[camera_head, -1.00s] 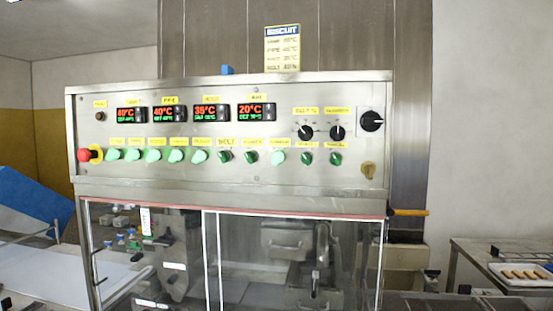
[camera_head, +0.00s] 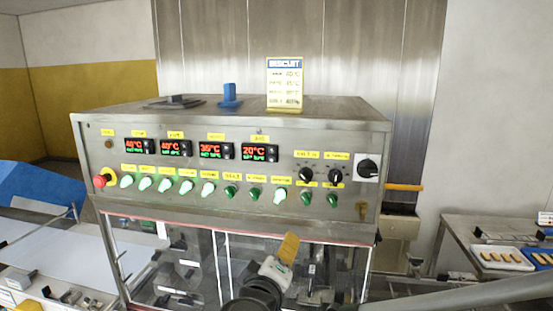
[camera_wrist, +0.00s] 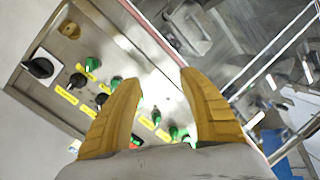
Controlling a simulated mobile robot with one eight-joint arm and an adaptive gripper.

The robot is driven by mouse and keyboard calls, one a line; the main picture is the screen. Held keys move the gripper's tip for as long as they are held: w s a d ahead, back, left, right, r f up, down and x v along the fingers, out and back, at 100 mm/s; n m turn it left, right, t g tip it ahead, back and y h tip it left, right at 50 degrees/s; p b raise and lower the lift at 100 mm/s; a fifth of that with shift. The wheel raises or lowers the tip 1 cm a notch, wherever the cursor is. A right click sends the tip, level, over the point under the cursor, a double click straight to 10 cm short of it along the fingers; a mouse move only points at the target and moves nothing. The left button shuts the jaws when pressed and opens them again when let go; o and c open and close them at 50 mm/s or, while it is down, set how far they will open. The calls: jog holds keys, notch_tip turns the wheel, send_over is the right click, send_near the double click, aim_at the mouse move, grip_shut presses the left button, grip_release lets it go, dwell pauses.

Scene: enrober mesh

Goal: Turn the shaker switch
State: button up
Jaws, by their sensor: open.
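The control panel (camera_head: 240,215) carries a row of green switches, several lit bright at the left, such as this one (camera_head: 165,185). Darker green switches (camera_head: 254,194) stand further right. The labels are too blurred to tell which is the shaker switch. My gripper (camera_head: 287,250) is below the panel's lower edge, in front of the glass, apart from the switches. In the wrist view its two yellow fingers (camera_wrist: 157,82) are spread and empty. A green switch (camera_wrist: 155,115) shows between them, and another (camera_wrist: 93,63) lies beyond the left finger.
Black knobs (camera_head: 305,175) and a large black rotary switch (camera_head: 368,169) sit at the panel's right. A red emergency button (camera_head: 100,181) is at its left end. Glass doors (camera_head: 190,262) lie below. A side table with trays of biscuits (camera_head: 500,258) stands at right.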

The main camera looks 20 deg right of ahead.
jog(key=n+t+p, duration=0.1)
jog(key=t+p, duration=0.1)
jog(key=p, duration=0.1)
send_near(277, 197)
jog(key=shift+h, duration=0.5)
jog(key=x, duration=1)
jog(key=shift+w+f, duration=0.3)
jog(key=shift+w, duration=0.2)
grip_shut()
